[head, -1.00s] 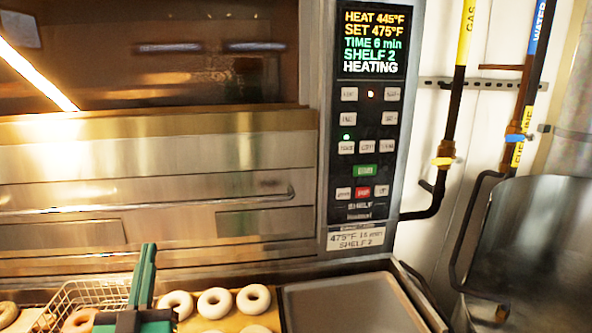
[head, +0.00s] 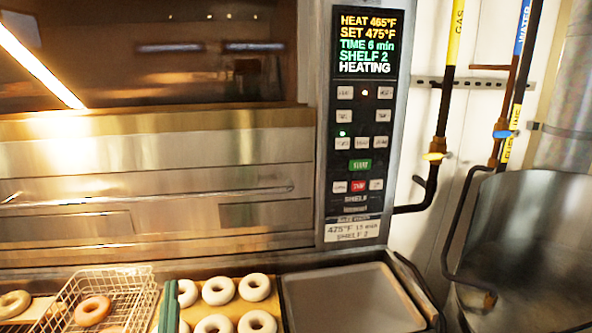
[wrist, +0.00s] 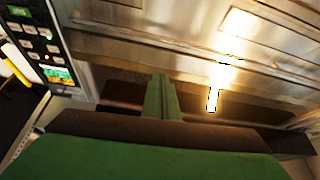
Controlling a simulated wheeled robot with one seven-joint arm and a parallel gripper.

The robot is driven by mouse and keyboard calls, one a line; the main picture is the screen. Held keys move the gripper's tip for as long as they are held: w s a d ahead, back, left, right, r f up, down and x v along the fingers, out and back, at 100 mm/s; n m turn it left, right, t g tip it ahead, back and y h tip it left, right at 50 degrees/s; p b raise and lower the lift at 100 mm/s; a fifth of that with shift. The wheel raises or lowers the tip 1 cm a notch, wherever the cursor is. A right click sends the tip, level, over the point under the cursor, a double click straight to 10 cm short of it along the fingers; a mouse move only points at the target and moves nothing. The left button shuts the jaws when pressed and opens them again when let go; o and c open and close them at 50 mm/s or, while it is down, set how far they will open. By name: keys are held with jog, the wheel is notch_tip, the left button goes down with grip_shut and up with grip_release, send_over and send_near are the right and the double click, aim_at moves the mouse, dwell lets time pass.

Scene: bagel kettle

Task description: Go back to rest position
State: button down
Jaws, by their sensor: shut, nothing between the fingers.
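My green gripper (head: 169,292) stands at the bottom of the head view, in front of the bagels, with only its upper finger part showing. In the wrist view my gripper (wrist: 161,84) has its green fingers together with nothing between them. The fingers point toward the steel oven front (wrist: 190,55). The oven's control panel (head: 360,130) reads heat 465°F, set 475°F, time 6 min, shelf 2, heating. The panel also shows at the left of the wrist view, tilted.
A wire basket (head: 147,285) holding an orange-brown bagel (head: 92,310) is at lower left. Several pale bagels (head: 254,288) lie on a wooden board right of my gripper. An empty grey tray (head: 350,300) is beside them. Gas and water pipes and a steel vessel (head: 530,235) stand at right.

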jog(key=s+d+f+g, duration=0.1)
jog(key=s+d+f, duration=0.35)
jog(key=f, duration=0.35)
jog(key=s+d+f+n+g, duration=0.1)
jog(key=s+d+f+g, duration=0.1)
jog(key=s+d+f, duration=0.35)
jog(key=s+d+f+g, duration=0.15)
jog(key=d+f, duration=0.35)
jog(key=f, duration=0.5)
jog(key=s+d+f+m+g+h, duration=0.1)
jog(key=s+d+f, duration=0.1)
jog(key=s, duration=0.6)
jog(key=s+d+f+m+h, duration=0.2)
jog(key=s+d, duration=0.3)
jog(key=s, duration=0.4)
jog(key=s+d+f+m+g+h, duration=0.1)
jog(key=s+d+f+h, duration=0.1)
jog(key=s, duration=0.6)
jog(key=shift+s+d+f+m+g, duration=0.15)
jog(key=shift+s+d+m+g, duration=0.2)
jog(key=shift+d, duration=0.4)
jog(key=shift+w, duration=0.1)
